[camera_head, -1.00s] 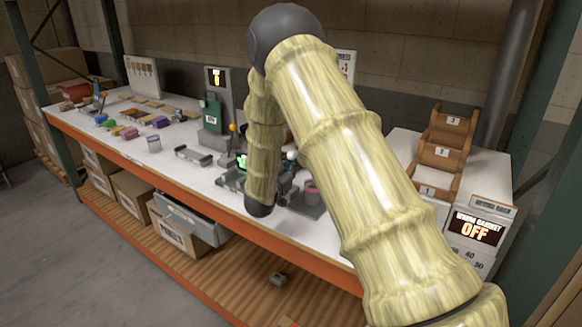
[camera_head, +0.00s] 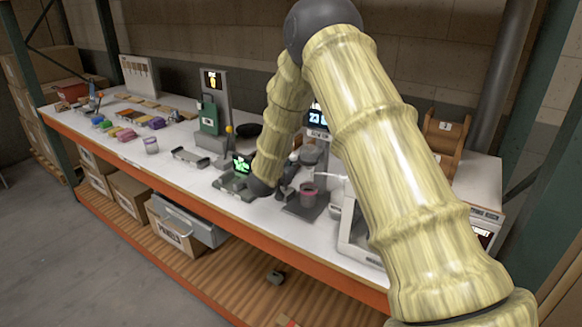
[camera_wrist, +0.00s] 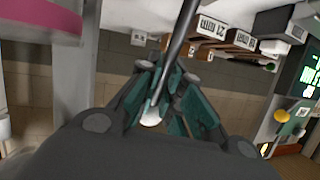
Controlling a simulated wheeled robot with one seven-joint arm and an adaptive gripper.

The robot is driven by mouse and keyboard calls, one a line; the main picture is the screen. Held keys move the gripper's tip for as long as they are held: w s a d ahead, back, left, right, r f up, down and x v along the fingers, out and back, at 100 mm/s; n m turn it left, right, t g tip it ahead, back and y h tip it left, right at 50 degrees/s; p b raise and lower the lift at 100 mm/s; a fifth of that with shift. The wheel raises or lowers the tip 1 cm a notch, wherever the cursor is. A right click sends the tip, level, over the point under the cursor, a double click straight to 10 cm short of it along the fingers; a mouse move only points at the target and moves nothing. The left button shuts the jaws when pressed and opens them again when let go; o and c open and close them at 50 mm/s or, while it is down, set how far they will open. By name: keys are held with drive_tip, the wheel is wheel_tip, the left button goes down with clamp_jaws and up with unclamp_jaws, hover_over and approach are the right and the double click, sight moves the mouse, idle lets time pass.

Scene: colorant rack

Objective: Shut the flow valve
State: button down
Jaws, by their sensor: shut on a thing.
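The dispenser (camera_head: 318,134) stands behind my forearm on the bench. It has a blue-lit display and a small label that seems to read "FLOW ON". A pink-banded cup (camera_head: 308,197) stands below it; a pink band (camera_wrist: 38,22) also shows large at upper left in the wrist view. In the wrist view, a dark rod with a white tip (camera_wrist: 151,116), apparently the valve lever, slants between the teal fingers of my gripper (camera_wrist: 168,75). The fingers are closed around it. In the head view my gripper (camera_head: 287,184) is small and partly hidden beside the cup; its grip cannot be seen there.
A small device with a green screen (camera_head: 241,164) is left of my wrist. A green machine (camera_head: 209,118) and colored blocks (camera_head: 126,134) are farther left. A white-framed box (camera_head: 350,225) is right of the cup, partly behind my arm. The bench front edge (camera_head: 230,222) is orange.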

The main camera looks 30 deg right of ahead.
drive_tip(key=shift+w+d+r, duration=0.15)
drive_tip(key=shift+r, duration=0.3)
drive_tip(key=c, duration=1.5)
unclamp_jaws()
drive_tip(key=shift+d, duration=0.1)
drive_tip(key=shift+c, duration=0.2)
drive_tip(key=shift+f, duration=0.1)
drive_tip(key=shift+a+f, duration=0.1)
drive_tip(key=shift+a, duration=0.25)
drive_tip(key=shift+s+a, duration=0.25)
drive_tip(key=shift+s, duration=0.05)
drive_tip(key=v, duration=1.1)
drive_tip(key=shift+s+r, duration=0.15)
drive_tip(key=shift+r, duration=0.05)
drive_tip(key=shift+d, duration=0.2)
